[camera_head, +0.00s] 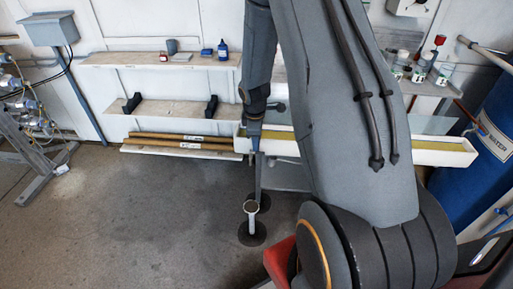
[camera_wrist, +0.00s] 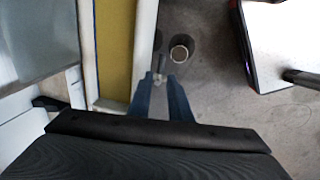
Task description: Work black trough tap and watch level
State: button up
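The long white trough (camera_head: 430,157) with yellow-green contents runs along the wall behind my arm. Its left end shows beside my gripper. In the wrist view, the trough's white rim (camera_wrist: 143,45) and yellow inside lie left of my fingers. My gripper (camera_head: 255,146) points down at the trough's left end. In the wrist view its two blue fingers (camera_wrist: 161,80) stand apart, with a gap between the tips. A small dark grey piece (camera_wrist: 158,70) shows just beyond the tips, perhaps the tap; whether it is touched, I cannot tell. The liquid level cannot be read.
A pale upright tube (camera_head: 252,210) with a round top stands on the floor below; a round open top (camera_wrist: 181,50) shows in the wrist view. Shelves (camera_head: 160,60) line the back wall. A blue water drum (camera_head: 470,180) stands right.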

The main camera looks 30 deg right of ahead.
aim_at(256, 153)
jog(key=shift+w+d+f, duration=0.1)
jog(key=shift+w+f, duration=0.1)
jog(key=shift+f, duration=0.85)
jog(key=shift+w+d+f, duration=0.1)
jog(key=shift+w+f, duration=0.05)
jog(key=shift+f, duration=0.85)
jog(key=shift+c, duration=0.3)
grip_shut()
